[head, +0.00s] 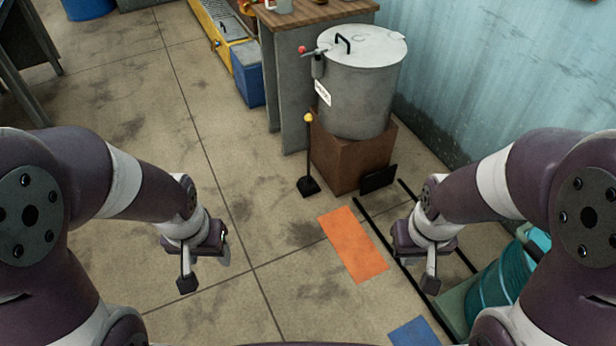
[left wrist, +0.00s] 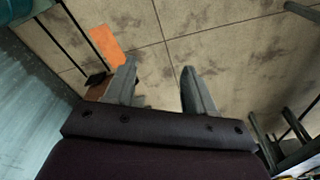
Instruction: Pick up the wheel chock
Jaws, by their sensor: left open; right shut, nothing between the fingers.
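The wheel chock (head: 308,187) appears to be the small black block on the floor in the head view, with a thin upright rod topped by a yellow knob. It stands just left of the brown block under the steel drum. My left gripper (head: 206,266) is open and empty, apart from the chock, to its left and nearer to me. Its spread fingers also show in the left wrist view (left wrist: 158,68), over bare floor; I cannot make out the chock there. My right gripper (head: 430,276) is shut and empty, nearer to me and right of the orange mat.
The lidded steel drum (head: 362,85) stands on the brown block (head: 338,158), against which a black plate (head: 378,179) leans. An orange mat (head: 353,245) lies in front, beside dark floor rails (head: 375,225). A teal drum (head: 497,285) stands right. The floor left of the chock is clear.

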